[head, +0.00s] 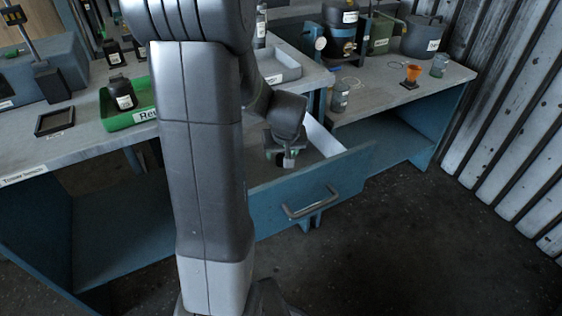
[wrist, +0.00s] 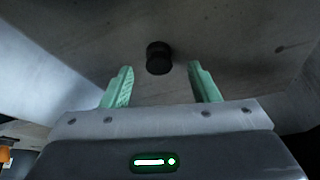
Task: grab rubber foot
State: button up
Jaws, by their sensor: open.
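The rubber foot is a small black cylinder (wrist: 159,58) on the pale grey drawer floor in the wrist view. It lies just beyond my gripper's fingertips, near the line midway between them. My gripper (wrist: 162,82) is open, with two green ridged fingers apart and nothing between them. In the head view my gripper (head: 288,158) reaches down into the open drawer (head: 310,192), and I cannot make out the foot there.
The blue drawer front with its handle (head: 310,205) stands out from the bench. Drawer walls rise on both sides in the wrist view.

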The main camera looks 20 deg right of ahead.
aim_at(281, 158)
jog(key=x, duration=0.3)
jog(key=shift+w+d+f, duration=0.1)
jog(key=shift+d+f, duration=0.05)
jog(key=c, duration=1)
jog(key=shift+c, duration=0.2)
